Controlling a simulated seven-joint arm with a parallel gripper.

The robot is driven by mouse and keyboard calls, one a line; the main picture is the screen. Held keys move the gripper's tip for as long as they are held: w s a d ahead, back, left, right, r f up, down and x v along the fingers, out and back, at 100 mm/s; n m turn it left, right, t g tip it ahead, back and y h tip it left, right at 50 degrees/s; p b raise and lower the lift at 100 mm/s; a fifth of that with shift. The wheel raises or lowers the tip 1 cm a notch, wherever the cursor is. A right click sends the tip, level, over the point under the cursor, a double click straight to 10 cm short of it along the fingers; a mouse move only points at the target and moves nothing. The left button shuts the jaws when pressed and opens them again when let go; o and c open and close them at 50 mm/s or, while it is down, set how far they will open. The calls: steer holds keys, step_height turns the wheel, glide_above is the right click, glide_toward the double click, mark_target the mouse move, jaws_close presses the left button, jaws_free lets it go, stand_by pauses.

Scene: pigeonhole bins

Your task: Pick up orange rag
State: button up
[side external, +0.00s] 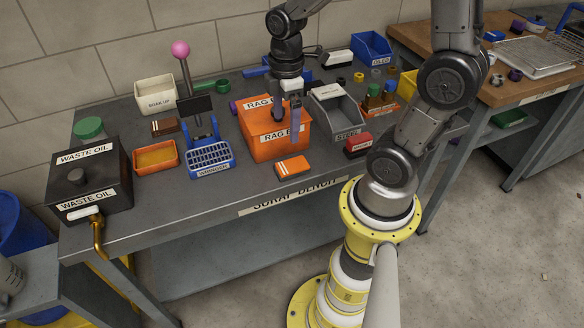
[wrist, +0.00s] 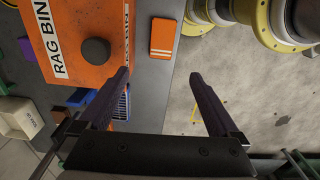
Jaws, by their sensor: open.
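The orange rag (side external: 292,167), a small flat orange piece with white stripes at one end, lies on the grey bench in front of the rag bin. In the wrist view the rag (wrist: 162,38) lies beyond the fingertips, between their lines and a little off to the left. My gripper (side external: 287,112) is over the orange rag bin (side external: 262,148) in the side view, fingers pointing down, and hides part of its label. In the wrist view my gripper (wrist: 158,75) is open with nothing between its fingers. It is apart from the rag.
A blue wringer (side external: 208,160) stands left of the rag bin. A grey steel bin (side external: 345,122) and a red box (side external: 358,144) stand right. A dark round knob (wrist: 95,51) shows on the rag bin. Bare bench (side external: 235,195) lies along the front edge.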

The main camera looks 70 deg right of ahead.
glide_above(292, 165)
steer(key=f, duration=0.9)
steer(key=shift+w+a, duration=0.25)
steer(key=shift+a, duration=0.05)
steer(key=shift+s+d+f, duration=0.15)
steer(key=shift+f, duration=1.2)
steer(key=shift+s+d+f, duration=0.15)
steer(key=shift+f, duration=1.2)
steer(key=c, duration=1.4)
